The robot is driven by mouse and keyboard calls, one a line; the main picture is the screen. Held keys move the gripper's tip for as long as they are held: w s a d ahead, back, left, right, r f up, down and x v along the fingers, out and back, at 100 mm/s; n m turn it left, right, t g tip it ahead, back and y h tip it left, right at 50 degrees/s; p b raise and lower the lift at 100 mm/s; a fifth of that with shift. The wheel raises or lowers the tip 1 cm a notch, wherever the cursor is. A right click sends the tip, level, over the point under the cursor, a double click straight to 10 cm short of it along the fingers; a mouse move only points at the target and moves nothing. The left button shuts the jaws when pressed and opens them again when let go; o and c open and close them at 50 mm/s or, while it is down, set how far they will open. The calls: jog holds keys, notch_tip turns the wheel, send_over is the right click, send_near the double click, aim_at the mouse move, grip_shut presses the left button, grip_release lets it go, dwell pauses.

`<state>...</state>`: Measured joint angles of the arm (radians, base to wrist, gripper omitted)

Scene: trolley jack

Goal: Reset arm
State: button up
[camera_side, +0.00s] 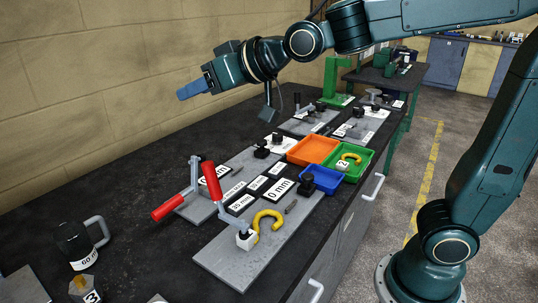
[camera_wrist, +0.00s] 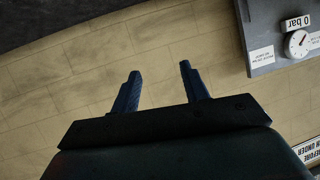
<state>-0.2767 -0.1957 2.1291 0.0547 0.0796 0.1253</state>
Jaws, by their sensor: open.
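My gripper (camera_side: 190,91) is raised high above the left part of the dark bench, pointing left toward the block wall. In the wrist view its two blue fingers (camera_wrist: 160,72) stand apart, with nothing between them and only the wall behind. My arm reaches in from the upper right. Two red-handled levers stand on grey plates on the bench below: one (camera_side: 168,207) tilts down to the left, the other (camera_side: 212,181) stands nearly upright. My gripper is well clear of both.
Orange (camera_side: 313,149), green (camera_side: 362,165) and blue (camera_side: 322,180) trays sit mid-bench. A yellow hook (camera_side: 268,216) lies on the near plate. Air around the gripper is free.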

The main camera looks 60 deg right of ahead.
jog(key=s+d+f+g+h, duration=0.1)
jog(key=s+d+f+g, duration=0.1)
jog(key=s, duration=0.6)
jog(key=s+d+f+g+h, duration=0.1)
jog(key=s+d+f+g, duration=0.1)
jog(key=s+d+f, duration=0.3)
jog(key=s+d+f+m+g, duration=0.1)
jog(key=s+d+f+g, duration=0.2)
jog(key=s, duration=0.9)
jog(key=shift+d+f+h, duration=0.35)
jog(key=shift+f+h, duration=0.05)
jog(key=shift+f, duration=0.2)
